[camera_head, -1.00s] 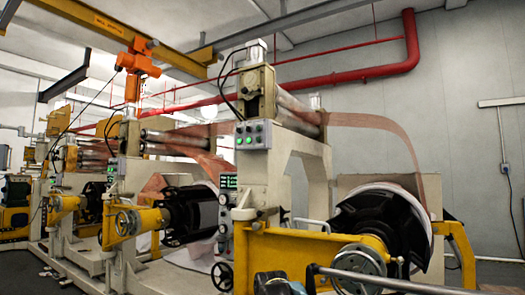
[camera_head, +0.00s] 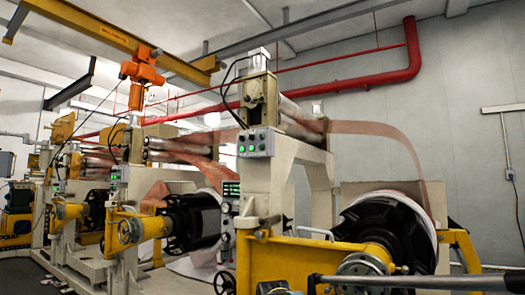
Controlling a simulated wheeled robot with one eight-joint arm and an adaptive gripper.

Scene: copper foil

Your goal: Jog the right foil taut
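The right foil (camera_head: 407,152) is a thin copper-coloured strip. It leaves the upper rollers (camera_head: 302,118) of the nearest stand, arches to the right and bends down to the large black-and-white reel (camera_head: 385,228). The strip is curved, not straight, between rollers and reel. A control box (camera_head: 255,143) with green lit buttons is on the front of that stand, below the roller head. My gripper is not in view.
A second black reel (camera_head: 192,222) and more copper foil (camera_head: 190,140) are on the stand to the left. A yellow frame (camera_head: 290,258) with a handwheel (camera_head: 365,267) carries the right reel. A grey bar (camera_head: 420,283) crosses the lower right.

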